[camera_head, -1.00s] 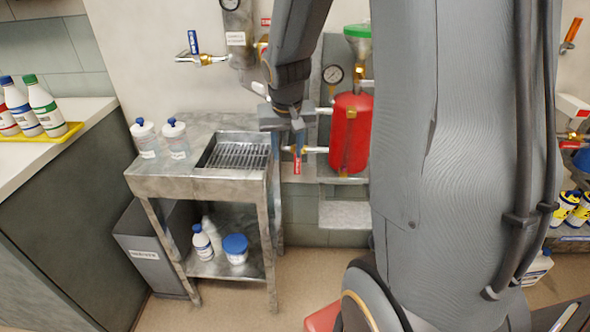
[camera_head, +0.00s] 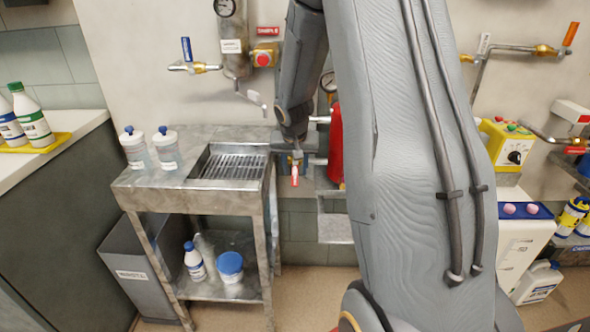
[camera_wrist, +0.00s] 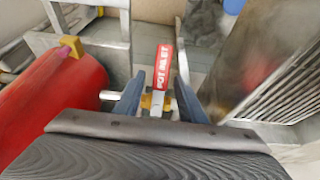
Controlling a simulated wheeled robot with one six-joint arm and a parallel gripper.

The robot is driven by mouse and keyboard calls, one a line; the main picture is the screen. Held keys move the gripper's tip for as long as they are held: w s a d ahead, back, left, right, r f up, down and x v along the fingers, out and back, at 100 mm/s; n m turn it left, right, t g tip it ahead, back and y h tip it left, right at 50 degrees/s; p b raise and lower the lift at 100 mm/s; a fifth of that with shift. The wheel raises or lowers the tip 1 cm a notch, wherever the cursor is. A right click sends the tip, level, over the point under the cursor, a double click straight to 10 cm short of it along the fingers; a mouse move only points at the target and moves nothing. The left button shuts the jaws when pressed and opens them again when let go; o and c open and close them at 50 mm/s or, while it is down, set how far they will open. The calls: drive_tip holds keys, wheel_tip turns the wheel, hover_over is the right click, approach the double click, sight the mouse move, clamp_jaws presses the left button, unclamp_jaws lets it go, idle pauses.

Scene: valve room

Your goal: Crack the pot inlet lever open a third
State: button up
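The pot inlet lever is a red handle with white "POT INLET" lettering, in the wrist view (camera_wrist: 163,68) and in the head view (camera_head: 295,175). It points away from my gripper in the wrist view and hangs downward in the head view. Its brass valve body (camera_wrist: 152,101) lies between my fingers. My gripper (camera_wrist: 160,88) is open, with one blue-grey finger on each side of the valve and gaps visible. In the head view my gripper (camera_head: 297,158) is small and partly hidden by my arm. The red pot (camera_head: 336,148) is right of the lever, mostly hidden by my arm.
A metal sink stand (camera_head: 190,190) with two white bottles on top is left of the lever. A yellow control box (camera_head: 508,145) stands at right.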

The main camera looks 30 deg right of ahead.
drive_tip(key=shift+w+d+f, duration=0.1)
drive_tip(key=shift+w+f, duration=0.05)
drive_tip(key=shift+f, duration=0.25)
clamp_jaws()
